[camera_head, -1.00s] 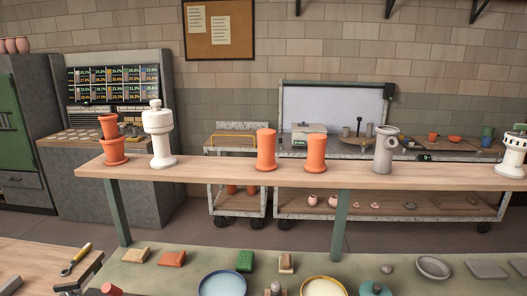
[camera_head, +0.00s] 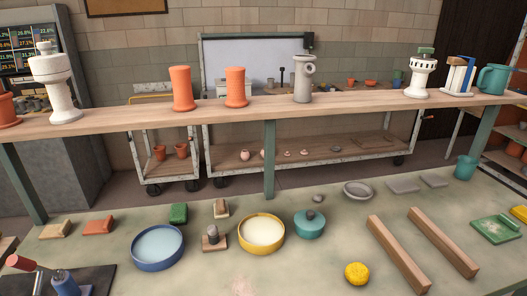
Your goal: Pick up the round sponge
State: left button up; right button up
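The round sponge (camera_head: 357,273) is yellow with a rough, pitted surface. It lies on the pale green work table near the bottom edge of the head view, right of centre. Nothing covers it, and bare table surrounds it. Neither of my grippers shows in this view.
Two wooden bars (camera_head: 398,254) (camera_head: 443,243) lie right of the sponge. A yellow-rimmed bowl (camera_head: 261,233), a blue bowl (camera_head: 157,247) and a teal lidded pot (camera_head: 310,224) stand to its left. A raised wooden shelf (camera_head: 230,108) crosses behind the table. Bare table lies in front of the bowls.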

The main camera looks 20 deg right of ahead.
aim_at(357, 274)
jog(key=z, duration=1.25)
jog(key=u, duration=1.6)
jog(key=z, duration=1.15)
